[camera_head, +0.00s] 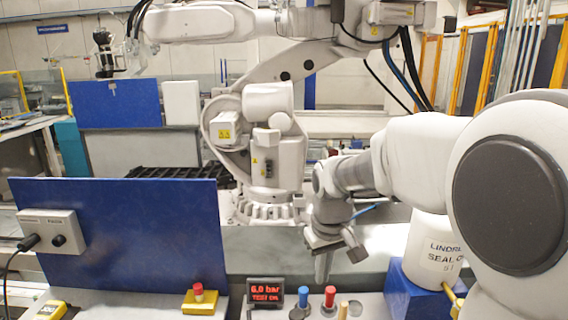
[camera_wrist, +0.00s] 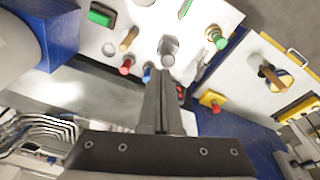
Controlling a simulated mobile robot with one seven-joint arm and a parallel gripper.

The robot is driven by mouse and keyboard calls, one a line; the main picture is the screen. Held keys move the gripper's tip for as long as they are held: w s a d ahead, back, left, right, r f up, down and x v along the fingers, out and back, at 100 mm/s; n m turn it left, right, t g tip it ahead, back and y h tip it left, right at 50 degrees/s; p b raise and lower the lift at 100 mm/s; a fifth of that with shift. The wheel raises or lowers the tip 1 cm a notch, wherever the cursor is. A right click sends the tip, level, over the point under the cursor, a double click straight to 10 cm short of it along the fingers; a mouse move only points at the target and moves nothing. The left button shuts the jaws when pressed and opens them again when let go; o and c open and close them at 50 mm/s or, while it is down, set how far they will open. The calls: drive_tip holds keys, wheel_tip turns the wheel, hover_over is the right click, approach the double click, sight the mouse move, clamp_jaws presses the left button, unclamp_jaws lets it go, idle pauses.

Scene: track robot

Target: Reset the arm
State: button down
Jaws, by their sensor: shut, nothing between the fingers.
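My gripper (camera_head: 324,266) hangs fingers down over the front bench, to the right of the red-digit display. Its fingers are together and empty. In the wrist view my gripper (camera_wrist: 163,88) shows as two dark fingers side by side, pointing toward the row of plugs. My arm comes in from the right side of the head view and bends down at the wrist. A blue plug (camera_head: 303,296) and a red plug (camera_head: 330,296) stand upright on the bench near the fingertips. I cannot tell the exact height of the fingertips.
A display reading 6.0 bar (camera_head: 265,290) and a yellow box with a red button (camera_head: 200,301) are on the left. A white canister (camera_head: 434,250) stands on a blue block (camera_head: 406,297) on the right. A blue panel (camera_head: 130,230) rises at left. A large white robot arm (camera_head: 268,110) stands behind.

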drive_tip(key=s+d+r+m+t, duration=0.2)
drive_tip(key=s+d+r, duration=0.1)
drive_tip(key=s, duration=0.7)
drive_tip(key=s+d+r+m+t, duration=0.1)
drive_tip(key=s+d+r+m, duration=0.1)
drive_tip(key=s, duration=0.9)
drive_tip(key=shift+d+r+t, duration=0.4)
drive_tip(key=shift+d+r, duration=0.2)
drive_tip(key=shift+r, duration=0.2)
